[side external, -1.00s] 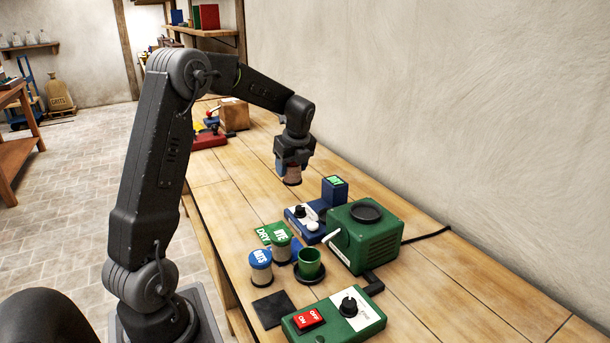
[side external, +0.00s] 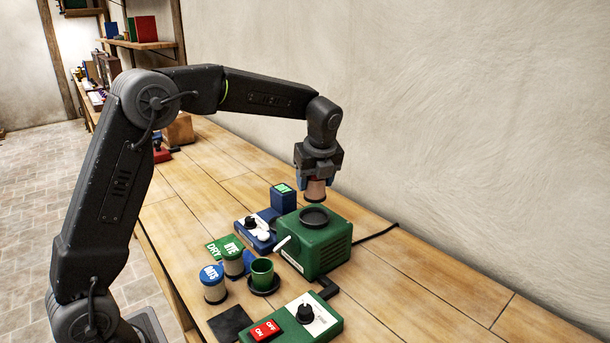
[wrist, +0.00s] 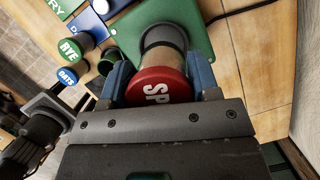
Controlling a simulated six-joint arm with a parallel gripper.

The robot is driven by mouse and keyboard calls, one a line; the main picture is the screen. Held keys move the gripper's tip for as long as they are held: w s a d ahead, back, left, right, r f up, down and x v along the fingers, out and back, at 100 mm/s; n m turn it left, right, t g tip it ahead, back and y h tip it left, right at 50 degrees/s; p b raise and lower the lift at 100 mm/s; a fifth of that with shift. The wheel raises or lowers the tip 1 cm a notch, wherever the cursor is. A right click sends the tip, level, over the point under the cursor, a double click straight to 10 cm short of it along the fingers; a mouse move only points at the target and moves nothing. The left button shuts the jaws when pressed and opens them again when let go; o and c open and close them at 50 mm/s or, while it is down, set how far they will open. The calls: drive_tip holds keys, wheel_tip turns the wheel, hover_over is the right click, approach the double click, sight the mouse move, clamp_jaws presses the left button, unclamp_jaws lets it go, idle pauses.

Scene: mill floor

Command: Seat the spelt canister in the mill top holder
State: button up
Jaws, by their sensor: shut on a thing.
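My gripper (side external: 315,184) is shut on the spelt canister (side external: 315,191). In the wrist view the canister's red lid (wrist: 157,88) with white letters "SP" sits between the two blue fingers. The green mill (side external: 318,245) stands on the bench, with a dark round holder (side external: 314,215) on its top. The canister is in the air above the mill, close to the holder. In the wrist view the holder (wrist: 162,35) shows just beyond the canister, partly hidden by it. I cannot tell the exact gap between them.
The rye canister (side external: 233,260), the oats canister (side external: 213,285) and a green cup (side external: 262,272) on a dark saucer stand left of the mill. A blue device (side external: 256,235) is behind them. A green switch box (side external: 295,322) is in front. The right bench is mostly clear.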

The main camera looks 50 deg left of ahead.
sight(314, 197)
drive_tip(key=shift+f, duration=2.35)
drive_tip(key=shift+f, duration=0.65)
drive_tip(key=o, duration=0.8)
drive_tip(key=shift+o, duration=0.2)
drive_tip(key=shift+v, duration=5.1)
drive_tip(key=shift+d+r, duration=0.1)
drive_tip(key=shift+r, duration=0.3)
